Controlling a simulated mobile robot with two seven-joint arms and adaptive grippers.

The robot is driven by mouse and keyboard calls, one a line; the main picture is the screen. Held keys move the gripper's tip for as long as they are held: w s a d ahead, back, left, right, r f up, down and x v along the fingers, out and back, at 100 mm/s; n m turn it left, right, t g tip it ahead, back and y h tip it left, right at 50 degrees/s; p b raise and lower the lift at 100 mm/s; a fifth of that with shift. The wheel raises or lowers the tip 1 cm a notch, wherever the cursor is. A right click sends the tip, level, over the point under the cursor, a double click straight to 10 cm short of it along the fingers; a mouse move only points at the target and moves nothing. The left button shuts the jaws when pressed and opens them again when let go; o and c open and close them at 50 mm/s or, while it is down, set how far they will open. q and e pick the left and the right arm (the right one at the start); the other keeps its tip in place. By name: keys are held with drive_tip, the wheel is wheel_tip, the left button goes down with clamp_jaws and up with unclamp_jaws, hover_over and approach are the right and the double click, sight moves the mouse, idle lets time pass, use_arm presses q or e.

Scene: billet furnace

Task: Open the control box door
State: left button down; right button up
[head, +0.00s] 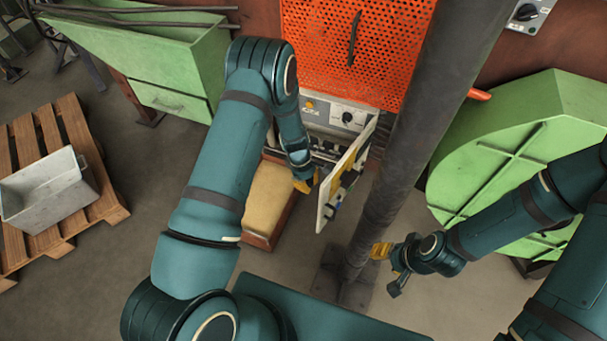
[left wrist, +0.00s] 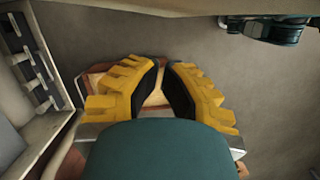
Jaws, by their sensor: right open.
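The control box (head: 338,117) is a pale grey unit below the orange perforated panel, with a knob and a yellow button on its front. Its door (head: 350,160) is swung outward, standing well away from the box front, with parts on its inner face. The box interior (left wrist: 38,65) shows at the left there. My right gripper (head: 386,268) is open and empty, right of the door.
A thick dark post (head: 405,130) stands just right of the door. A box with a tan top (head: 270,200) lies below the control box. A green rounded housing (head: 520,160) is at the right. A pallet (head: 75,125) with a grey bin (head: 45,190) is at the left.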

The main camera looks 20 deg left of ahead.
use_arm(q)
drive_tip(key=shift+s+d+r, duration=0.1)
drive_tip(key=shift+s+d, duration=0.1)
drive_tip(key=shift+d, duration=0.55)
drive_tip(key=shift+s+d+r, duration=0.1)
drive_tip(key=shift+s+d, duration=0.05)
drive_tip(key=shift+d, duration=0.6)
drive_tip(key=shift+d, duration=0.1)
drive_tip(key=d, duration=0.2)
drive_tip(key=s+d+n, duration=0.1)
drive_tip(key=d+n, duration=0.1)
drive_tip(key=d, duration=0.1)
drive_tip(key=shift+s+d+t, duration=0.3)
drive_tip(key=shift+s+d, duration=0.05)
drive_tip(key=shift+w+a, duration=0.1)
drive_tip(key=shift+a, duration=0.5)
drive_tip(key=a, duration=0.3)
drive_tip(key=p+v, duration=0.2)
drive_tip(key=v, duration=0.8)
